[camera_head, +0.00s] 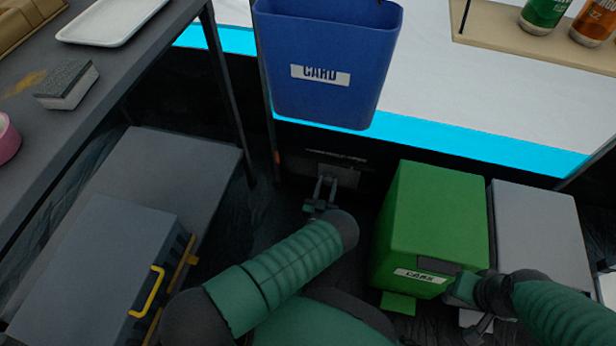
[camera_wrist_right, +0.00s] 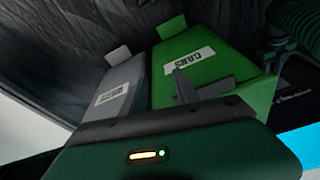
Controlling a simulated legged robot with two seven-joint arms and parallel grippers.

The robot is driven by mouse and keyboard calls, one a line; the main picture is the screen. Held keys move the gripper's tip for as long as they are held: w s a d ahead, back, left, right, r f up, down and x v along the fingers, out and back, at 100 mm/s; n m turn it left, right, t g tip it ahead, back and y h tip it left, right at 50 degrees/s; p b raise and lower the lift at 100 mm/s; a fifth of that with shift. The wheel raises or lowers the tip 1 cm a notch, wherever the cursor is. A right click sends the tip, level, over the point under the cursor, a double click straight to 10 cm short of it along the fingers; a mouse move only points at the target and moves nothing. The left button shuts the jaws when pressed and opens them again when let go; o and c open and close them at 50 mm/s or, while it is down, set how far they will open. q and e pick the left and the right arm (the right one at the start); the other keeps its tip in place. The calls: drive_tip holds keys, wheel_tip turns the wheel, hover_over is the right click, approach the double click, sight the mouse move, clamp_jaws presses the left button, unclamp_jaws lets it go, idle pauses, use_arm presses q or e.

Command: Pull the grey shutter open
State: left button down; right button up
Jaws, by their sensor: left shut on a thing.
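The grey shutter (camera_head: 345,172) is a small dull panel low on a dark unit under the blue bin, in the middle of the head view. A line of small, unreadable lettering runs just above it. My left gripper (camera_head: 325,188) reaches up to the shutter's lower front and is shut on its grip part. The grip itself is mostly hidden by the fingers and shadow. My right gripper (camera_head: 478,326) is low at the right, in front of the green box. In the right wrist view its fingers (camera_wrist_right: 198,86) show before the boxes, their gap unclear.
A blue bin marked CARD (camera_head: 325,95) hangs above the shutter. A green CANS box (camera_head: 435,215) and a grey box (camera_head: 540,235) stand to the right. A grey case with a yellow handle (camera_head: 105,265) lies at left, below a dark table (camera_head: 80,125).

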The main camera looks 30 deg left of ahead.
use_arm(q)
drive_tip(key=shift+w+d+f, duration=0.1)
drive_tip(key=shift+w+d, duration=0.05)
drive_tip(key=shift+d, duration=0.7)
drive_tip(key=c, duration=1)
unclamp_jaws()
use_arm(e)
drive_tip(key=shift+d, duration=0.1)
drive_tip(key=shift+f, duration=0.1)
